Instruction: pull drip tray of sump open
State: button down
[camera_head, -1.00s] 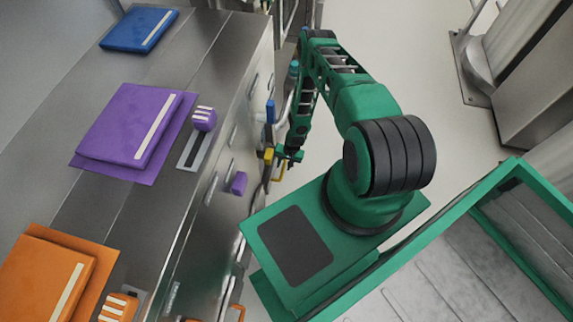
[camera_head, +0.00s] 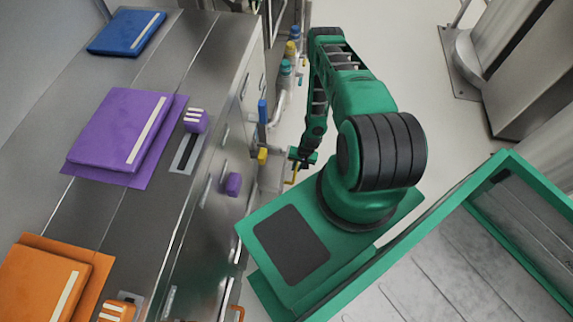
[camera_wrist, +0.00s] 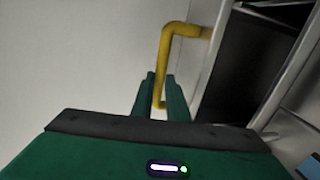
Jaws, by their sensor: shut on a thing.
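My gripper (camera_wrist: 164,88) is shut on a yellow bent handle (camera_wrist: 167,50), low beside the machine. In the wrist view the bar passes between the two green fingers. The handle joins a pale grey front panel (camera_wrist: 215,62), with a dark hollow (camera_wrist: 262,62) behind it; this looks like the drip tray, partly out. In the head view my gripper (camera_head: 304,158) and the yellow handle (camera_head: 291,174) stand a little off the machine's right side. The tray body is mostly hidden in the head view.
The steel machine (camera_head: 225,90) stands on the left, with purple (camera_head: 232,184), blue and yellow knobs and pipes along its side. Purple (camera_head: 120,130), orange and blue pads lie on top. My green-framed base is at lower right.

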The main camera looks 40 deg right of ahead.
jog(key=s+d, duration=0.7)
jog(key=shift+s, duration=0.25)
jog(key=shift+d, duration=0.1)
jog(key=c, duration=1.7)
grip_release()
jog(key=r, duration=0.3)
jog(key=s+d+r, duration=0.1)
jog(key=r, duration=0.6)
jog(key=shift+s+d+r, duration=0.15)
jog(key=shift+d+r, duration=0.05)
jog(key=shift+r, duration=0.1)
